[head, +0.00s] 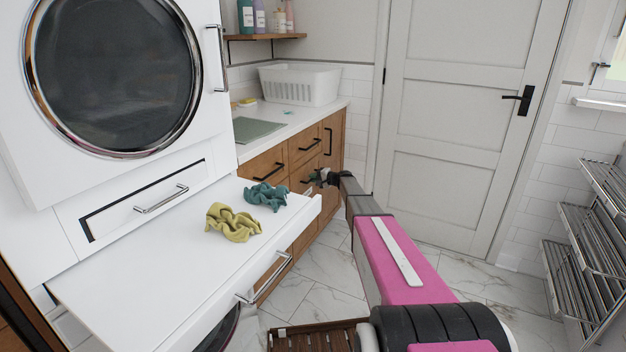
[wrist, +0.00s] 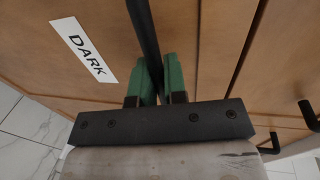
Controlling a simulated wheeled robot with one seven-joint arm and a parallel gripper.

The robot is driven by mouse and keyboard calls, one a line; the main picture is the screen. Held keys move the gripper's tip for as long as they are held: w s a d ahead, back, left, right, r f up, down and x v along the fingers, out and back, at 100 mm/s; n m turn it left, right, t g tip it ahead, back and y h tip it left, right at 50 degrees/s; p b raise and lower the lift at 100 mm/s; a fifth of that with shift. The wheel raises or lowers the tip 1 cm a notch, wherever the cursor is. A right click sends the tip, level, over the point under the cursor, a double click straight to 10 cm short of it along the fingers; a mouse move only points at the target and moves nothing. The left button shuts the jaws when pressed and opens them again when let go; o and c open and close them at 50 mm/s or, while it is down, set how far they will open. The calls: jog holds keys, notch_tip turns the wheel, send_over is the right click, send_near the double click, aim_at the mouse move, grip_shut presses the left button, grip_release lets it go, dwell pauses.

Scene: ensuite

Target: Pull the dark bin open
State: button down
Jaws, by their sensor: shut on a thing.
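The dark bin (wrist: 60,25) has a brown wooden front with a white label reading DARK (wrist: 84,50). Its black bar handle (wrist: 143,35) runs between the green fingers of my gripper (wrist: 159,75) in the wrist view. My gripper is shut on this handle. In the head view my gripper (head: 325,178) is small and dark against the wooden cabinet fronts, at the far end of my pink arm. The label is too small to read there. I cannot tell whether the bin front stands out from its neighbours.
A pulled-out white shelf (head: 150,265) with a yellow cloth (head: 232,223) and a teal cloth (head: 265,194) juts out left of my arm. A wire rack (head: 590,230) stands at right. A brown slatted thing (head: 315,338) lies at the bottom. Marble floor (head: 325,270) lies between.

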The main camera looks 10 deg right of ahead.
jog(key=f+v, duration=0.3)
jog(key=v, duration=1.4)
jog(key=s+d+f+v, duration=0.1)
jog(key=f+v, duration=0.3)
jog(key=v, duration=1.4)
jog(key=shift+f, duration=0.2)
jog(key=shift+d, duration=0.15)
jog(key=c, duration=1.2)
grip_release()
jog(key=shift+w, duration=0.1)
jog(key=v, duration=1)
jog(key=shift+s+d, duration=0.25)
jog(key=shift+d, duration=0.05)
